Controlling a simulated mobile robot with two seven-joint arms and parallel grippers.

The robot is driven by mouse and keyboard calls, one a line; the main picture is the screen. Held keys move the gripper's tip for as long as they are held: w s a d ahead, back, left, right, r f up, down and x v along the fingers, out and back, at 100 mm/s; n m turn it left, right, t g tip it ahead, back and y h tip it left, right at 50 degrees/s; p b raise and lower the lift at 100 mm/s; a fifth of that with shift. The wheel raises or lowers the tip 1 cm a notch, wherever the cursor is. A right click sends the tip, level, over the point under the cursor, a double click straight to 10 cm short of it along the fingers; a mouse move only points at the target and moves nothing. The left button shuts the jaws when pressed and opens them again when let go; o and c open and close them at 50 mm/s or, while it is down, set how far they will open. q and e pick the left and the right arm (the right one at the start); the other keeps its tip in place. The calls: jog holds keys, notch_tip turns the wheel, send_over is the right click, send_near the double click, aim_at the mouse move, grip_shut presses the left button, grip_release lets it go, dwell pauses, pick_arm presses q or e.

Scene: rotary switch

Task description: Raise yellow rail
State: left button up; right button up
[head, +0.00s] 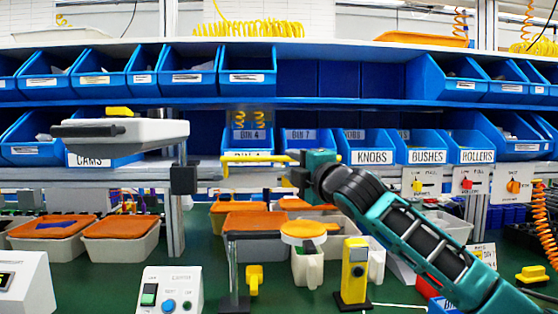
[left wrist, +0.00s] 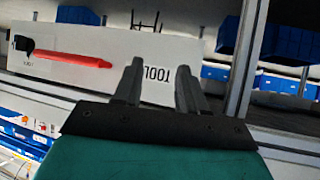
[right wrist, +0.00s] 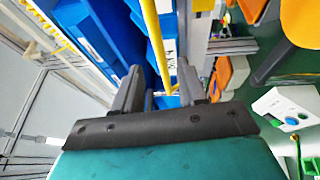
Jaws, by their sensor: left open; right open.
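The yellow rail (head: 258,158) is a thin horizontal bar in front of the lower blue bins in the head view, bent down at its left end. My right gripper (head: 294,164) is at the rail's right end. In the right wrist view the yellow rail (right wrist: 153,35) runs lengthwise between the open fingers of my right gripper (right wrist: 160,68); contact cannot be told. My left gripper (left wrist: 160,68) is open and empty in the left wrist view, away from the rail. It is not seen in the head view.
Blue bins labelled KNOBS (head: 372,157), BUSHES (head: 427,157) and ROLLERS (head: 478,156) stand right of the rail. Below are an orange-topped stand (head: 303,229) and a yellow post (head: 354,270). A red-handled tool (left wrist: 75,57) hangs on a white panel before my left gripper.

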aim_at(281, 160)
jog(key=shift+x, duration=3.7)
jog(key=shift+c, duration=0.5)
grip_shut()
